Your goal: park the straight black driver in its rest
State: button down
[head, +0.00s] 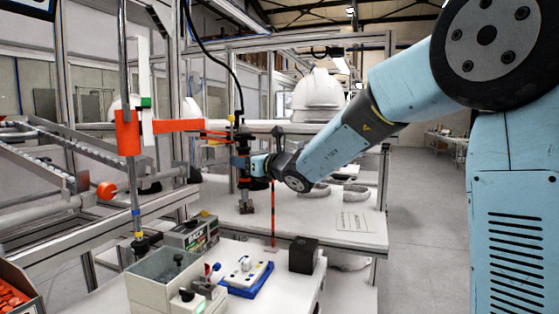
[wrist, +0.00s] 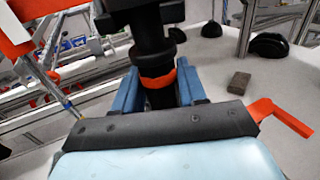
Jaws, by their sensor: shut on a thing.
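My gripper (head: 243,162) is shut on the straight black driver (head: 244,188), which stands upright above the white bench and hangs below a black cable. In the wrist view, my gripper's blue fingers (wrist: 158,88) lie on either side of the driver's black body (wrist: 155,62), near an orange ring. An orange arm (head: 178,126) on an upright pole reaches from the left toward the driver's upper part, with thin red prongs at its end. I cannot tell whether the prongs touch the driver, or which part is its rest.
A small brown block (wrist: 238,83) lies on the white bench (head: 310,222). A thin red post (head: 273,215) stands near its front edge. On the nearer table are a black cube (head: 303,255), a blue tray (head: 248,291) and a grey bin (head: 150,290). A white helmet shell (head: 318,90) stands behind.

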jog(key=shift+r, duration=0.6)
jog(key=shift+d, duration=0.1)
jog(key=w+d, duration=0.1)
jog(key=d, duration=0.5)
jog(key=shift+w, duration=0.25)
jog(key=shift+d, duration=0.1)
jog(key=d, duration=0.2)
jog(key=w+d, duration=0.1)
jog(key=d, duration=0.2)
jog(key=shift+w+d, duration=0.25)
jog(key=shift+d, duration=0.15)
dwell(0.4)
